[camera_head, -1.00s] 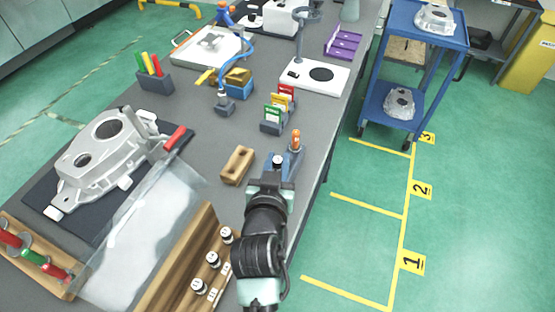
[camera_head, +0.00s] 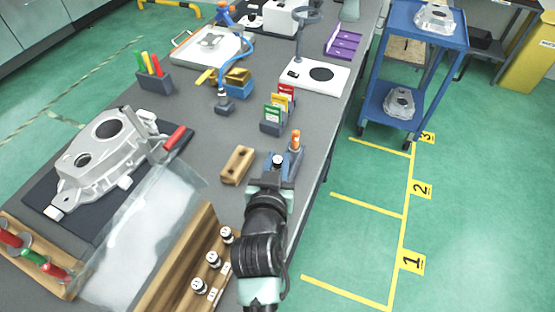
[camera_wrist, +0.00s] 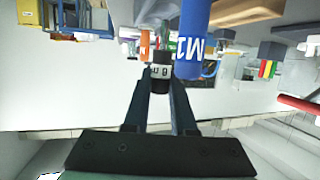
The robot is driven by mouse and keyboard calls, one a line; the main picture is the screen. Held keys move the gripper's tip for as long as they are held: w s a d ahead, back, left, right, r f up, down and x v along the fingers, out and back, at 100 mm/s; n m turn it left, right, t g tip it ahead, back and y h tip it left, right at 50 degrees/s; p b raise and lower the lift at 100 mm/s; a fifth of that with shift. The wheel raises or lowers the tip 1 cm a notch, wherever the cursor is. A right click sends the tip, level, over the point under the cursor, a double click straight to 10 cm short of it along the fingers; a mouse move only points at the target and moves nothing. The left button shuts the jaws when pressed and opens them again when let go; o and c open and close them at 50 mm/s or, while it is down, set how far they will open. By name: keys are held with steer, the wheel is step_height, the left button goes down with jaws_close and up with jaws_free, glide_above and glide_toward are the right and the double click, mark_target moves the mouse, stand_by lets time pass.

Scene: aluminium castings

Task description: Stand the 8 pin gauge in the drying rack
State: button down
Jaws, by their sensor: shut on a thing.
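My gripper (camera_head: 275,172) is shut on the 8 pin gauge (camera_head: 278,159), a small dark cylinder with a white band. In the wrist view, the 8 pin gauge (camera_wrist: 160,72) sits between the fingertips (camera_wrist: 161,88), with an "8" readable on its label. A light wooden block with holes (camera_head: 238,165) lies on the bench just left of my gripper. I cannot tell for sure whether it is the drying rack. The lower end of the gauge is hidden in the head view.
A blue handle marked "M1" (camera_wrist: 193,40) is close beside the held gauge. An orange-topped tool (camera_head: 296,140) stands just beyond my gripper. A card holder (camera_head: 277,115) is farther back. Several similar gauges stand in a wooden rack (camera_head: 185,250) at the front. A casting (camera_head: 105,155) lies left.

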steer(key=shift+f, duration=0.2)
steer(key=shift+f+b, duration=0.3)
steer(key=shift+b, duration=0.15)
steer(key=shift+f+b, duration=0.7)
steer(key=shift+f, duration=0.15)
steer(key=shift+r, duration=0.2)
steer(key=shift+r+p, duration=0.75)
steer(key=shift+p, duration=0.1)
steer(key=shift+f+b, duration=0.7)
steer(key=shift+f, duration=0.15)
stand_by(0.8)
steer(key=c, duration=0.7)
jaws_free()
steer(key=shift+f, duration=0.1)
steer(key=shift+o, duration=0.2)
